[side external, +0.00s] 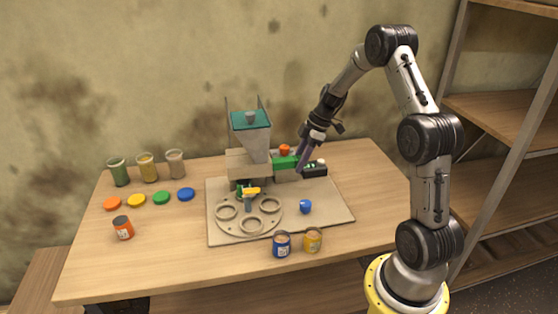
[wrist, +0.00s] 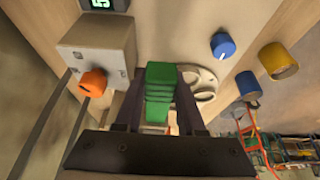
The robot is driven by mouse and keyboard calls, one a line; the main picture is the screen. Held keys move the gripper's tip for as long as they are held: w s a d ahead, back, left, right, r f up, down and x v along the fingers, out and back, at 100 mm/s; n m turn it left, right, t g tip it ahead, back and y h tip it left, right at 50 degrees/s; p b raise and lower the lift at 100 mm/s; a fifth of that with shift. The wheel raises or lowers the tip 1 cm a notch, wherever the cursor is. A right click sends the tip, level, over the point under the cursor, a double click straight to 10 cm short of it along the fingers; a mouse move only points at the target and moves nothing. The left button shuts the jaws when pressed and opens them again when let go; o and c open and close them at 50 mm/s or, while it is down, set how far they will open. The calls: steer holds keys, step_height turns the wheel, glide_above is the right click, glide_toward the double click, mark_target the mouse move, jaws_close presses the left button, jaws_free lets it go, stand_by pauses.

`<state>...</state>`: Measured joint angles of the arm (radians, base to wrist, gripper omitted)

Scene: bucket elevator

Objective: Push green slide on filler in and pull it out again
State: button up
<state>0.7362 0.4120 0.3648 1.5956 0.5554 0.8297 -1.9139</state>
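The filler (side external: 250,160) is a beige block under a clear hopper with a teal lid (side external: 250,120), on the beige board. The green slide (side external: 284,162) sticks out at the filler's right side. In the wrist view the green slide (wrist: 160,92) is a stepped green block in the middle, between my two dark fingers. My gripper (side external: 301,166) points down beside the slide's right end; in the wrist view my gripper (wrist: 161,75) has a finger on each side of it. The fingers are apart, but whether both touch the slide I cannot tell.
An orange knob (wrist: 93,83) sits close left of my fingers. A black display box (side external: 314,169) stands just right of the slide. A round plate with ring holders (side external: 250,226), a blue knob (side external: 305,206) and two cans (side external: 282,245) lie toward the front.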

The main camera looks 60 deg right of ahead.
mark_target(283, 159)
steer(key=c, duration=0.4)
steer(key=shift+w+a, duration=2)
steer(key=shift+w, duration=0.05)
steer(key=shift+s+d, duration=0.1)
stand_by(1.1)
steer(key=shift+s+d, duration=2.05)
steer(key=shift+w+a, duration=0.1)
stand_by(0.8)
steer(key=o, duration=1)
steer(key=shift+c, duration=0.2)
